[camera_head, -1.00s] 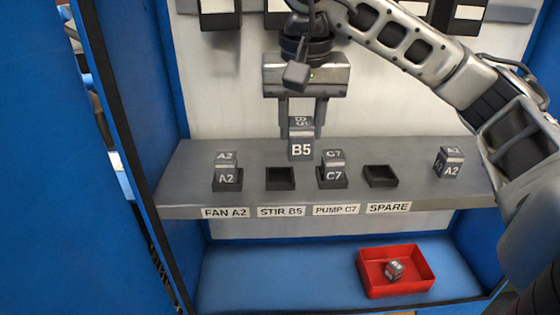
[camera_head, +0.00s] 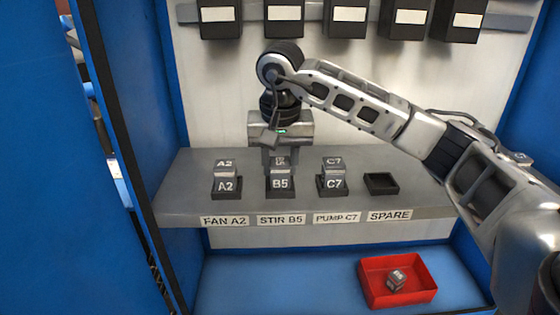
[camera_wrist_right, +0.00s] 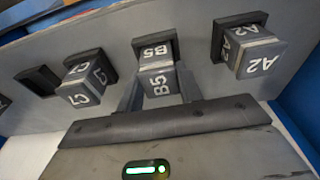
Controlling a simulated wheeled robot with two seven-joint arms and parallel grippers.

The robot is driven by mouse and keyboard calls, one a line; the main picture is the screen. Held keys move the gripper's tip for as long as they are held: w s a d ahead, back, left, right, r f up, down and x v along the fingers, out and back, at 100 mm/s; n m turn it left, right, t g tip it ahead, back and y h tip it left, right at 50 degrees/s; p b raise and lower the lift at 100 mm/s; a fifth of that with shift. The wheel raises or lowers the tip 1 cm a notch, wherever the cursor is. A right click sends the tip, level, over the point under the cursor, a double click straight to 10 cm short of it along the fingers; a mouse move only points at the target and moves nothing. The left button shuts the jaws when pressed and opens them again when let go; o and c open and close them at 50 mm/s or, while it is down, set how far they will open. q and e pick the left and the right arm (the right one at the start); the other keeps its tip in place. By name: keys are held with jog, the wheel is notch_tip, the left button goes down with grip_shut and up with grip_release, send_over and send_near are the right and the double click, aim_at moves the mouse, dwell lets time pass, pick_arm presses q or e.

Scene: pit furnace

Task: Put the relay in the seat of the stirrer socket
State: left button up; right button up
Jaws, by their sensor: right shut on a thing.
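The relay marked B5 (camera_head: 280,183) is a grey and dark cube with white lettering. It stands upright in the black stirrer socket (camera_head: 281,195), above the STIR B5 label, about level with the relays on either side. My right gripper (camera_head: 280,168) comes down from above and is shut on the relay. In the right wrist view the relay (camera_wrist_right: 158,82) is between the two fingers (camera_wrist_right: 160,95), and the dark socket (camera_wrist_right: 152,42) shows around its far end. Whether it is fully bottomed cannot be seen. My left gripper is not in view.
Relay A2 (camera_head: 226,184) and relay C7 (camera_head: 332,183) stand in the neighbouring sockets. The SPARE socket (camera_head: 381,184) is empty. A red tray (camera_head: 375,302) below holds another relay (camera_head: 397,280). Black boxes (camera_head: 345,18) hang on the back wall. Blue cabinet walls flank the shelf.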

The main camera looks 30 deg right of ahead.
jog(key=shift+f, duration=0.1)
jog(key=o, duration=1)
jog(key=shift+f, duration=0.1)
